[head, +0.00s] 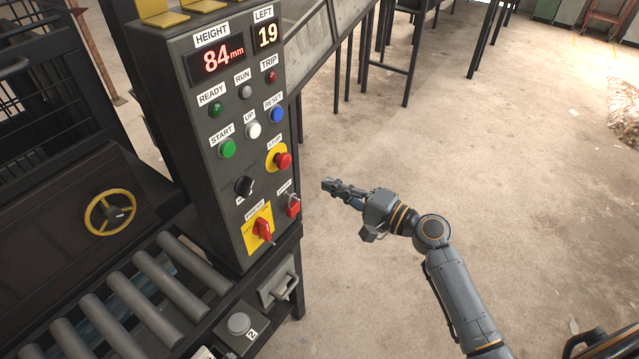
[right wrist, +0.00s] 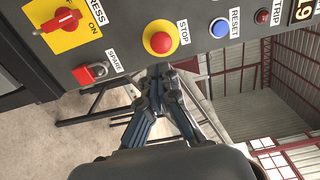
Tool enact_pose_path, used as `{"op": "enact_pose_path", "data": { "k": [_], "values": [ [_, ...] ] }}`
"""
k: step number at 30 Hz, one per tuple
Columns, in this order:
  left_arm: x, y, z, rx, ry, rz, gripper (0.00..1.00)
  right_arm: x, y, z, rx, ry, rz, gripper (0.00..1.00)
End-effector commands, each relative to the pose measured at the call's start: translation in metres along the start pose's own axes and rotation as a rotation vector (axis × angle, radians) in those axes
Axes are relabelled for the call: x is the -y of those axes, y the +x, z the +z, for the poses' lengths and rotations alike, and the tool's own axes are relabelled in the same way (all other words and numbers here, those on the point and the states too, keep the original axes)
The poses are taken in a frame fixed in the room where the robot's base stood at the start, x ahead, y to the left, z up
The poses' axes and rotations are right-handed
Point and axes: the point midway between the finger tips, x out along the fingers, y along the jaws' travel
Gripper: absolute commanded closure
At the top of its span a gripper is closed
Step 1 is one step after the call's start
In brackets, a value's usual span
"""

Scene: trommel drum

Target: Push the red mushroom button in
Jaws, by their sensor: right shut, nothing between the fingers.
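The red mushroom button (head: 283,160) sits on a yellow disc on the dark control panel, under a STOP label. It also shows in the right wrist view (right wrist: 161,42), near the top centre, ahead of the fingers. My right gripper (head: 328,185) is shut and empty, to the right of the panel and a little lower than the button in the head view. In the right wrist view its fingers (right wrist: 158,72) point toward the area just below the button, with a visible gap in the head view. My left gripper is not in view.
Close to the button are the blue RESET button (head: 277,114), a black knob (head: 244,186), a red padlock-like SPARE switch (head: 293,205) and a red rotary switch (head: 263,229). A roller conveyor (head: 140,295) lies at lower left. Open floor (head: 400,150) lies right of the panel.

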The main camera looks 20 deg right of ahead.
Motion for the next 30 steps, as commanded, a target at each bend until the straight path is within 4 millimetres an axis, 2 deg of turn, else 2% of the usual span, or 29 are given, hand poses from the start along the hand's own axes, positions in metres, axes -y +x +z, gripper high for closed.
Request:
{"op": "enact_pose_path", "data": {
  "k": [3, 7, 15, 25, 28, 29, 30],
  "values": [
    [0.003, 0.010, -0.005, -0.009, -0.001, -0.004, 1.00, -0.004, -0.019, 0.000, 0.000, -0.001, 0.002, 1.00],
    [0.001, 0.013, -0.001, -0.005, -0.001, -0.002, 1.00, -0.002, -0.030, 0.000, 0.000, -0.001, 0.001, 1.00],
    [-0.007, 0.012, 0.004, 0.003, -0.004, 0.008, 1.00, 0.000, -0.033, 0.000, 0.001, 0.000, 0.001, 1.00],
    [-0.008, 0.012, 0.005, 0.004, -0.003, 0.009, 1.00, -0.002, -0.033, 0.000, -0.001, 0.000, 0.004, 1.00],
    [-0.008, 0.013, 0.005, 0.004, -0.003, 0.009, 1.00, -0.021, -0.033, -0.004, -0.020, -0.004, 0.042, 1.00],
    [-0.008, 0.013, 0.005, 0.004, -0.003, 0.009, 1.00, -0.032, -0.033, -0.006, -0.031, -0.009, 0.064, 1.00],
    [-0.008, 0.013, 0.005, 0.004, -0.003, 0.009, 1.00, -0.051, -0.034, -0.008, -0.046, -0.016, 0.103, 1.00]
  ]
}}
